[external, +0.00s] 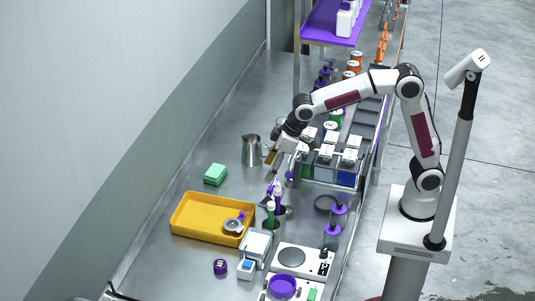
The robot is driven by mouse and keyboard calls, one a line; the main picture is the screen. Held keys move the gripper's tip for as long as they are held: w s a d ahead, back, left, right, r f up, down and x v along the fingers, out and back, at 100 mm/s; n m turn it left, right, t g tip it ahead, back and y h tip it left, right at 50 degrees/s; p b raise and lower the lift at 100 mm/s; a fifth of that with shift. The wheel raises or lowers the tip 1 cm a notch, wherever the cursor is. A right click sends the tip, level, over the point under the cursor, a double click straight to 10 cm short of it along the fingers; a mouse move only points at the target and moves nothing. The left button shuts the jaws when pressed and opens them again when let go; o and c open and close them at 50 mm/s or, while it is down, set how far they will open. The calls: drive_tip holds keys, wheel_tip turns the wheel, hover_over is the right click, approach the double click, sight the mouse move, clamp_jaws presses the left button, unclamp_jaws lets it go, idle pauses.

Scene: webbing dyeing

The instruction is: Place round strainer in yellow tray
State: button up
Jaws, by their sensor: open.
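The yellow tray (190,222) lies on the steel bench at the lower left. A small round grey piece with a purple part, which looks like the round strainer (232,225), lies at the tray's right end, seemingly inside it. At this size I cannot tell whether it rests fully on the tray floor. My gripper (273,159) is open, above the bench, up and to the right of the tray and well apart from it. It is close to the metal pitcher, and nothing is clearly held. The fingertips are small and partly hard to make out.
A metal pitcher (251,150) and green sponges (215,174) stand behind the tray. Purple and green-handled tools (272,213) stand upright right of it. A rack of coloured containers (347,168) is right of my gripper. A white hotplate (301,261) and scale sit in front.

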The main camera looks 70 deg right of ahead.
drive_tip(key=s+d+r, duration=0.4)
drive_tip(key=s+d, duration=0.3)
drive_tip(key=s, duration=0.1)
drive_tip(key=s+d+m, duration=0.1)
drive_tip(key=s+d, duration=0.2)
drive_tip(key=s, duration=0.4)
drive_tip(key=s+d+f+m+h, duration=0.1)
drive_tip(key=s+d, duration=0.3)
drive_tip(key=s, duration=0.4)
drive_tip(key=s+d+f+m+t, duration=0.1)
drive_tip(key=s+d, duration=0.3)
drive_tip(key=s, duration=0.4)
